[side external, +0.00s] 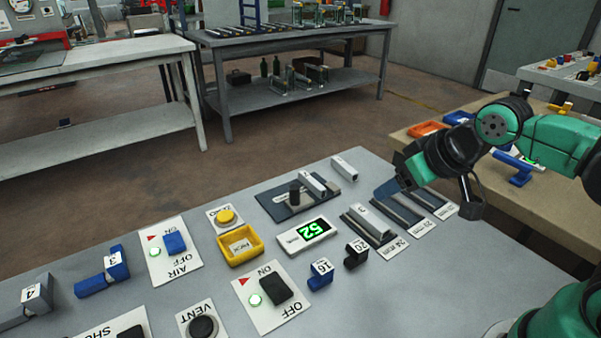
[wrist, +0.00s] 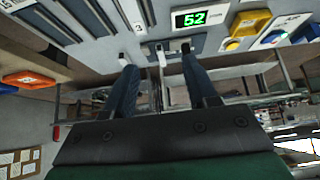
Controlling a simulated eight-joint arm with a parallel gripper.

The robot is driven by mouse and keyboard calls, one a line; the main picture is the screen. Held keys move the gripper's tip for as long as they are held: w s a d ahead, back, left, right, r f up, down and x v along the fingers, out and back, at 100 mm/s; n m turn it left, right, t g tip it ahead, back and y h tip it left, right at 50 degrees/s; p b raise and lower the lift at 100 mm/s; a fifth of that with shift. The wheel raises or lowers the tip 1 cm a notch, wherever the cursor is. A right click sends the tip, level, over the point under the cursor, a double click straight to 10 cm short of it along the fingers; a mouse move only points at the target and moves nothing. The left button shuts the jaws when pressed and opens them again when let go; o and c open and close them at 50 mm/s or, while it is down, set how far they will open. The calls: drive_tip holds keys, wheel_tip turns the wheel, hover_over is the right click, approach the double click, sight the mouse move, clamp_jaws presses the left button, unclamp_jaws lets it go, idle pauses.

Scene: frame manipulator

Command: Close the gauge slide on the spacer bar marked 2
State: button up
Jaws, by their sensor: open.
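The gauge (side external: 275,204) is a dark plate with a black knob (side external: 295,192) and a pale block (side external: 313,183). In the wrist view the gauge (wrist: 200,42) lies beyond my fingertips. Another pale bar (side external: 344,168) lies on the bench just past the gauge; no mark is readable. My gripper (side external: 386,190) is open and empty above the bench, between the gauge and the rack slots. Its two blue fingers (wrist: 157,62) are wide apart in the wrist view.
A green-lit display (side external: 307,234) stands in front of the gauge. Two other rack slots (side external: 402,211) look empty. A yellow tray (side external: 240,246), blue and black blocks (side external: 320,274) and switch panels (side external: 272,298) lie around.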

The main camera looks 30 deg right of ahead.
sight(299, 193)
drive_tip(key=shift+w+a, duration=0.1)
drive_tip(key=c, duration=0.5)
drive_tip(key=w+a, duration=0.2)
drive_tip(key=w+a+r+g+h, duration=0.1)
drive_tip(key=w+a, duration=0.1)
drive_tip(key=w+a+n+g, duration=0.1)
drive_tip(key=w+a, duration=0.1)
drive_tip(key=w, duration=0.1)
drive_tip(key=shift+r+h, duration=0.3)
drive_tip(key=shift+h, duration=0.1)
clamp_jaws()
drive_tip(key=w+a+f+h, duration=0.2)
drive_tip(key=w+a, duration=0.1)
drive_tip(key=a, duration=0.2)
drive_tip(key=w+a+f+h, duration=0.1)
drive_tip(key=w+a+f, duration=0.1)
drive_tip(key=a, duration=0.3)
drive_tip(key=x, duration=0.9)
drive_tip(key=shift+w+d, duration=0.3)
drive_tip(key=shift+w, duration=0.2)
drive_tip(key=shift+w+d+f, duration=0.1)
drive_tip(key=shift+w+d, duration=0.1)
drive_tip(key=shift+d, duration=0.75)
drive_tip(key=shift+w+d, duration=0.2)
drive_tip(key=shift+d, duration=0.8)
